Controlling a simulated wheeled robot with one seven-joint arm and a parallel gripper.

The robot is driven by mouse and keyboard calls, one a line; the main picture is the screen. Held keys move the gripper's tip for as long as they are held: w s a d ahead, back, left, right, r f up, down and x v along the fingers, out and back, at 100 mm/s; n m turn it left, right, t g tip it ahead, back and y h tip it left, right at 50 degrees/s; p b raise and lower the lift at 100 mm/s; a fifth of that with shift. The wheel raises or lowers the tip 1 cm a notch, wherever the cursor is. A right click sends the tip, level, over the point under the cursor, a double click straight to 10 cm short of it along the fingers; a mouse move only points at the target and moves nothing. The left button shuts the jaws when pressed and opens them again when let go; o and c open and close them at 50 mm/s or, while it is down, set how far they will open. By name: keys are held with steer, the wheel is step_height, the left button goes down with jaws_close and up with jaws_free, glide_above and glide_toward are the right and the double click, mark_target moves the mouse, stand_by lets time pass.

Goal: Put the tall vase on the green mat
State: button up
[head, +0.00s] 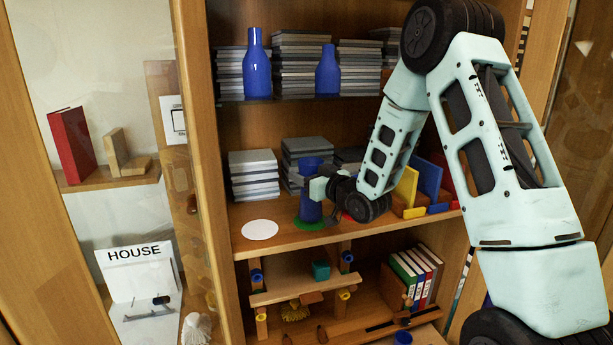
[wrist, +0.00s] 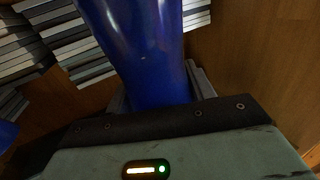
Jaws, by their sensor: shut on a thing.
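A tall blue vase (head: 311,209) is upright at the middle shelf, with my gripper (head: 318,188) shut around its middle. Its base is over the green mat (head: 309,225), and I cannot tell whether it touches the mat or hangs just above it. The green rim shows around the base. In the wrist view, the vase (wrist: 145,55) stands between the fingers, and its lower part is hidden by my gripper (wrist: 160,105).
A white round mat (head: 260,230) lies to the left. Grey book stacks (head: 254,175) stand behind. Yellow, blue and red upright pieces (head: 428,182) stand to the right, near my arm. Two blue vases (head: 257,70) (head: 327,74) stand on the upper shelf.

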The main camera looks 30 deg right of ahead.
steer(key=shift+f, duration=0.45)
steer(key=shift+f, duration=0.2)
steer(key=o, duration=1.2)
